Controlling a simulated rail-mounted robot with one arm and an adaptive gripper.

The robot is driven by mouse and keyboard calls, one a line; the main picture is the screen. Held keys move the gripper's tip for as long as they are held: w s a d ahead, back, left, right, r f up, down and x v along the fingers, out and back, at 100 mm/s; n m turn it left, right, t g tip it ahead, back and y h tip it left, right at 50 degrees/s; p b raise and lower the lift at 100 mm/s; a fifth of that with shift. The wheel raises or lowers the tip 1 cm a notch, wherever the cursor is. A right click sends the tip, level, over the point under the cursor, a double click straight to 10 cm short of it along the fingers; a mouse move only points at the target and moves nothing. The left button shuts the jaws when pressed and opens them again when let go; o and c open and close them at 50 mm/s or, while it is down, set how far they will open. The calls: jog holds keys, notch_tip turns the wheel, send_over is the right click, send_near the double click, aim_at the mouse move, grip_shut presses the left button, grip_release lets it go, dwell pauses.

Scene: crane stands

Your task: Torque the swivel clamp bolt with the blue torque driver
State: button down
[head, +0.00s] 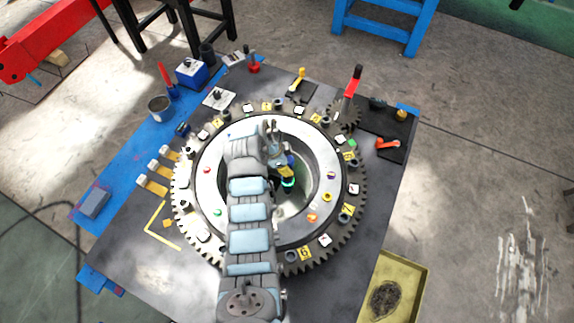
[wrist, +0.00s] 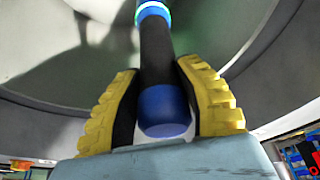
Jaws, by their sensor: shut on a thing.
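My gripper (head: 286,171) reaches over the open centre of the big toothed ring. In the wrist view its yellow ribbed fingers (wrist: 158,82) are shut on the blue torque driver (wrist: 166,110), one on each side of its black grip. The driver's blue rounded end is nearest the wrist camera, and a glowing green-blue band (wrist: 152,10) circles its far part. The green glow also shows below my gripper in the head view. The driver's tip is out of the wrist view. I cannot pick out the swivel clamp bolt; my arm hides part of the ring.
The toothed ring (head: 351,222) carries numbered yellow tags and coloured buttons on a dark table. A red-handled lever (head: 352,82) stands upright at its upper right. A cup (head: 160,109), a blue box (head: 191,72) and small tools stand at the left and back. A yellow tray (head: 416,272) is at lower right.

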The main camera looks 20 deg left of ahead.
jog(key=shift+r+b, duration=0.1)
jog(key=shift+b, duration=0.5)
jog(key=shift+f+b, duration=0.8)
jog(key=shift+f, duration=0.15)
dwell(0.9)
jog(key=shift+b, duration=1.4)
dwell(4.1)
